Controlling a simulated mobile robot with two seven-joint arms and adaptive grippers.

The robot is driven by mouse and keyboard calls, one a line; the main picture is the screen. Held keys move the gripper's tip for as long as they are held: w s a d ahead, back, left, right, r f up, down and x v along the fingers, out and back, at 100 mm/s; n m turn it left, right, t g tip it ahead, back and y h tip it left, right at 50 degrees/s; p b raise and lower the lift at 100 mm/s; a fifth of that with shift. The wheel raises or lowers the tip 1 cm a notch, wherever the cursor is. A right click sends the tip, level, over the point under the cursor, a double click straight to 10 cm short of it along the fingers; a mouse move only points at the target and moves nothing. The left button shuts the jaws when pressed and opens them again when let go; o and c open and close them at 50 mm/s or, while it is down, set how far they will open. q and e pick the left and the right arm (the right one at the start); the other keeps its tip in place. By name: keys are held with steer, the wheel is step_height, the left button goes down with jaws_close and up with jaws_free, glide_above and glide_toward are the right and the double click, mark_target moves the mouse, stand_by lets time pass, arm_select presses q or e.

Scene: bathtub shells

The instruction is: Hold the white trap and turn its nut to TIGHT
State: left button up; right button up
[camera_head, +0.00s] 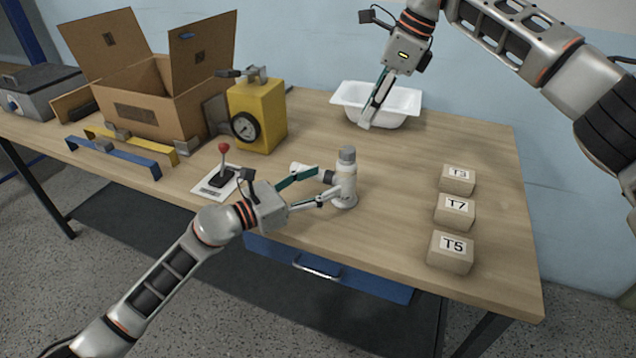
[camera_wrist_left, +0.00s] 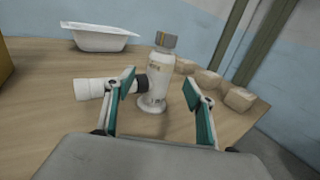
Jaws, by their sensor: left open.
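The white trap (camera_head: 346,187) stands upright near the front of the table. It has a grey cap (camera_head: 347,154) on top, a dark ringed nut (camera_head: 328,177) on its side and a white side pipe (camera_head: 297,167) pointing left. My left gripper (camera_head: 328,182) is open at the trap; in the left wrist view the trap body (camera_wrist_left: 155,92) shows between its fingers (camera_wrist_left: 159,82). The left finger partly hides the side nut, and I cannot tell whether either finger touches. Small lettering on the trap is unreadable. My right gripper (camera_head: 376,103) hangs by the white tub; its opening is unclear.
The white tub (camera_head: 410,97) stands at the back. Blocks marked T3 (camera_head: 458,180), T7 (camera_head: 455,212) and T5 (camera_head: 450,252) line the right side. A red-knobbed lever (camera_head: 223,165), yellow gauge box (camera_head: 262,112) and open carton (camera_head: 150,105) stand left. Table between trap and blocks is clear.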

mark_target(338, 175)
arm_select(q)
steer(key=shift+x, duration=3.85)
